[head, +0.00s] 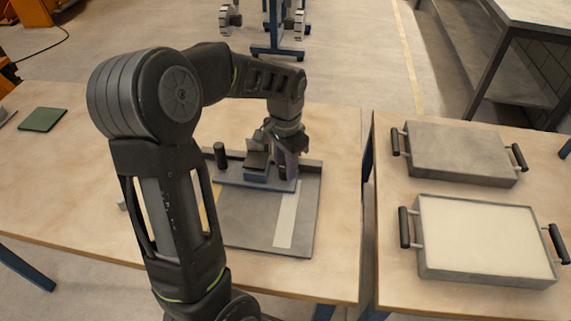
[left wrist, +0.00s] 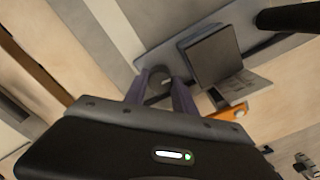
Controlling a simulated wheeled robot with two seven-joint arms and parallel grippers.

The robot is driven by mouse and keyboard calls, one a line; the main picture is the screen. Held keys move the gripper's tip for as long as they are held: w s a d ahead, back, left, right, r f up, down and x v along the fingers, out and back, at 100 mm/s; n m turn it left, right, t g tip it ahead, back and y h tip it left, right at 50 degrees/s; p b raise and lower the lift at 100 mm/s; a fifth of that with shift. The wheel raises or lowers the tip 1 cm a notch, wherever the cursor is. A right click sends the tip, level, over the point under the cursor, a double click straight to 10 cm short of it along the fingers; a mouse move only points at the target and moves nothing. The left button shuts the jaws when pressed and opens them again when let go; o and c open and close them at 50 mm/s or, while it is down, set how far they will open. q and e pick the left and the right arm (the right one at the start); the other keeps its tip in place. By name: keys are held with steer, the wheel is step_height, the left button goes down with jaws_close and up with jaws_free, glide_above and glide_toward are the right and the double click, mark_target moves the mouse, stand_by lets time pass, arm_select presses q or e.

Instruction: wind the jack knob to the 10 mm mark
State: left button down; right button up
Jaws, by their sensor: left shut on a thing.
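My left gripper (head: 287,166) reaches down over the right end of a blue-grey bar (head: 228,178) on the grey tilting bed (head: 250,222). In the left wrist view its two purple fingers (left wrist: 160,88) are shut on a round grey knob (left wrist: 159,74), mostly hidden between them. I take this to be the jack knob. Beside it stands a dark square block (left wrist: 212,55), which also shows in the head view (head: 257,160). A small orange piece (left wrist: 228,114) sits near the fingers. I cannot read any scale or the 10 mm mark. My right gripper is in neither view.
A black upright post (head: 221,155) stands at the bar's left; it also shows in the left wrist view (left wrist: 288,17). A pale strip (head: 286,220) lies along the bed. Two handled trays, grey (head: 460,176) and white-filled (head: 424,270), occupy the right table. A green pad (head: 42,119) lies far left.

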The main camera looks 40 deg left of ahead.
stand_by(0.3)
arm_select(q)
steer(key=c, duration=1)
jaws_free()
steer(key=shift+r, duration=3.9)
steer(key=shift+r, duration=0.1)
